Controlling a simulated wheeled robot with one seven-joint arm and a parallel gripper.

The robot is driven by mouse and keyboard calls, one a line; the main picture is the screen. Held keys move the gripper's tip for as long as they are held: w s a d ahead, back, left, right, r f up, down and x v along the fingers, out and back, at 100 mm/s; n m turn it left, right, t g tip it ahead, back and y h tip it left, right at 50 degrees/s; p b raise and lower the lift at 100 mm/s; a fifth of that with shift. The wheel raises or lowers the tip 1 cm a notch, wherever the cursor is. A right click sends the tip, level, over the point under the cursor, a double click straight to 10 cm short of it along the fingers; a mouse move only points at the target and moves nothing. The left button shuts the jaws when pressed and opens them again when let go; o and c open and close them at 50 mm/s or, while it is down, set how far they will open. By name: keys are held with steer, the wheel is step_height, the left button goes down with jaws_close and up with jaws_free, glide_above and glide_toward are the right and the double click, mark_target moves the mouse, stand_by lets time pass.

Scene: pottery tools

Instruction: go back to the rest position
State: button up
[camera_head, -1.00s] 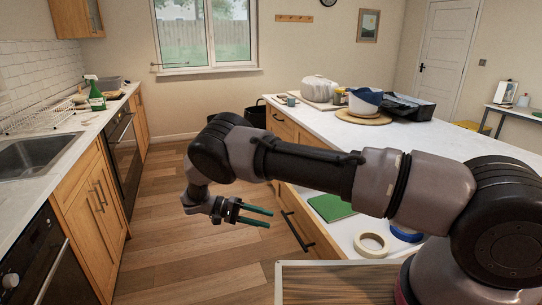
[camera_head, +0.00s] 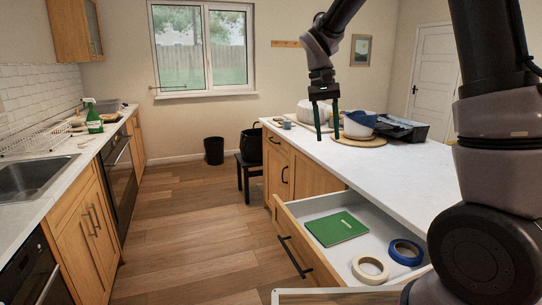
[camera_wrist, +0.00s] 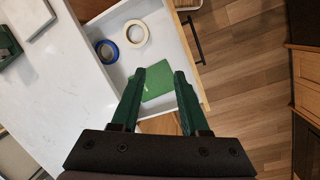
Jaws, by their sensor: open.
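My gripper (camera_head: 326,122) is open and empty in the head view, pointing down in front of the far part of the white island counter. Its two green fingers also show in the wrist view (camera_wrist: 159,75), spread apart with nothing between them. From there the wrist camera looks down on an open drawer (camera_head: 294,207). The drawer holds a green book (camera_head: 336,228), a cream tape roll (camera_head: 370,269) and a blue tape roll (camera_head: 405,252). In the wrist view the book (camera_wrist: 155,84) shows beyond and between the fingertips.
The island counter (camera_head: 395,175) bears a pot (camera_head: 311,110), a blue-and-white bowl (camera_head: 360,124) on a round board and a black case (camera_head: 403,129). A black stool (camera_head: 246,168) and a bin (camera_head: 213,150) stand beyond the drawer. The wooden floor (camera_head: 180,225) at left is clear.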

steer(key=s+d+r+m+t+y, duration=0.1)
steer(key=s+d+r+t, duration=0.3)
steer(key=s, duration=0.4)
steer(key=s+d+r+m+t+y, duration=0.1)
steer(key=s+d+r+t+y, duration=0.1)
steer(key=s+d+r+t, duration=0.3)
steer(key=s+r, duration=0.1)
steer(key=s, duration=0.3)
steer(key=shift+s+d+r, duration=0.15)
steer(key=shift+d+r, duration=0.1)
steer(key=shift+r, duration=0.05)
